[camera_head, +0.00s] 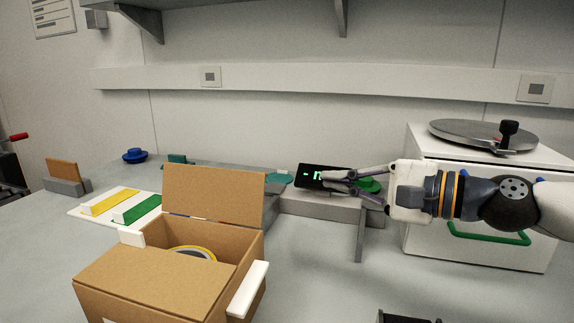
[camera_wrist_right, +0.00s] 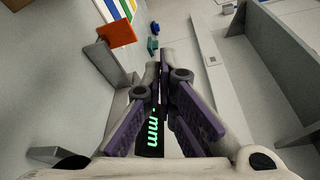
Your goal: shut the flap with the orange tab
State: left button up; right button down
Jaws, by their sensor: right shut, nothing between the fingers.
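A brown cardboard box (camera_head: 165,300) stands at the front left. One flap (camera_head: 213,195) stands upright at its back; a front panel (camera_head: 150,272) lies across the top. White pieces (camera_head: 248,289) sit at the opening's sides. A yellow-rimmed round thing (camera_head: 193,252) shows inside. I see no orange tab on the box in the head view. An orange piece (camera_wrist_right: 117,34) on a grey support shows in the right wrist view; I cannot tell whether it belongs to the box. My right gripper (camera_head: 328,178) is shut and empty at the black display, right of and behind the box. My left gripper is out of view.
The black display (camera_head: 312,170) with green characters rests on a grey ledge (camera_head: 320,206). An orange-brown board (camera_head: 62,168) stands in a grey holder at far left. A white cabinet (camera_head: 475,242) with a turntable stands right.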

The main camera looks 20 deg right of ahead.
jog(key=s+a+f+b+x, duration=0.1)
jog(key=b+x, duration=0.2)
jog(key=x, duration=0.7)
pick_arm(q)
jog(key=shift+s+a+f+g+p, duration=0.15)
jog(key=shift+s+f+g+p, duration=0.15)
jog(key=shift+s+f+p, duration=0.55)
pick_arm(e)
jog(key=s+r, duration=0.1)
jog(key=s+a+r, duration=0.1)
jog(key=s, duration=0.1)
jog(key=shift+a+r, duration=0.15)
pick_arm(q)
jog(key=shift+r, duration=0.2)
